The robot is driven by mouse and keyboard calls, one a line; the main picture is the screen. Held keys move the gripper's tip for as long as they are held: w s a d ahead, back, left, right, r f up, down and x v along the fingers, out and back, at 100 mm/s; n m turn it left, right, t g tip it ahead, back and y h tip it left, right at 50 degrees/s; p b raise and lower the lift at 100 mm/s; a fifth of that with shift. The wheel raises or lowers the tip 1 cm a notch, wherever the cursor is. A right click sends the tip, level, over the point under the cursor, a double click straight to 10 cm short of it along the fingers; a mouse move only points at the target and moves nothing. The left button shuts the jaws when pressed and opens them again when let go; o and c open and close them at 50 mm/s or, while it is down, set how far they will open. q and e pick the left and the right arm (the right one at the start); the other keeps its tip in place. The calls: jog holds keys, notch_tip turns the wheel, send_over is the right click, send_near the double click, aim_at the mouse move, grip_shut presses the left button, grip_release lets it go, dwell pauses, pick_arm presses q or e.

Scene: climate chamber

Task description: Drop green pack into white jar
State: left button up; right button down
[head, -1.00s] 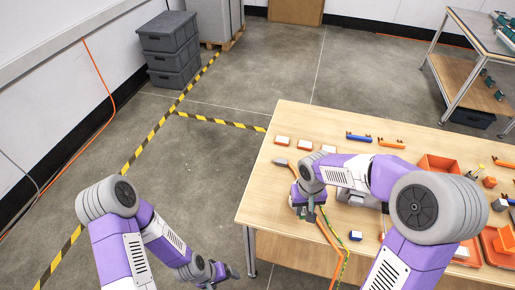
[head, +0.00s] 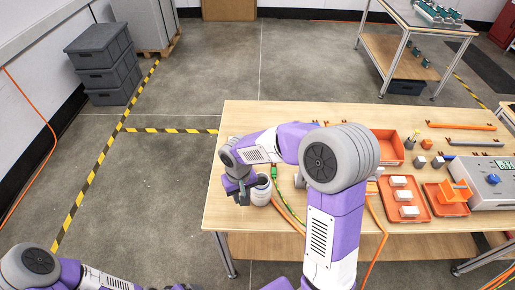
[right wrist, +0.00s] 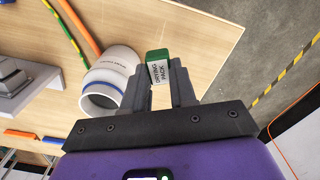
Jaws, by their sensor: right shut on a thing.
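The green pack (right wrist: 157,62), a small block with a white label reading "DRYING PACK", is held between the fingertips of my right gripper (right wrist: 168,84). The white jar (right wrist: 117,68) has a blue band and an open mouth; in the right wrist view it is just left of the pack. In the head view the jar (head: 261,192) stands on the table near its left front, and my right gripper (head: 240,190) is just left of it. The pack is beside the jar in the wrist view, not inside it. My left arm shows at the bottom left; its gripper is out of frame.
The wooden table (head: 225,215) has a green-yellow cable (head: 274,175) and an orange cable (head: 288,215) right of the jar. Orange trays (head: 405,214) with white blocks and a grey device (head: 480,185) are farther right. The table's left edge is close to the gripper.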

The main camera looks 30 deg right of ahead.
jog(key=w+d+r+m+p, duration=0.2)
jog(key=d+r+m+p, duration=0.4)
jog(key=r+p, duration=0.6)
jog(key=shift+n, duration=0.5)
jog(key=f+b, duration=0.2)
jog(key=b, duration=0.1)
jog(key=d+f+b, duration=0.1)
jog(key=f+b, duration=0.1)
jog(key=b, duration=0.1)
jog(key=shift+w+d+b, duration=0.1)
jog(key=shift+d+b, duration=0.05)
jog(key=shift+b, duration=0.2)
jog(key=c, duration=0.8)
grip_release()
notch_tip(320, 180, up, 8)
jog(key=shift+f+p, duration=0.15)
jog(key=shift+p, duration=0.55)
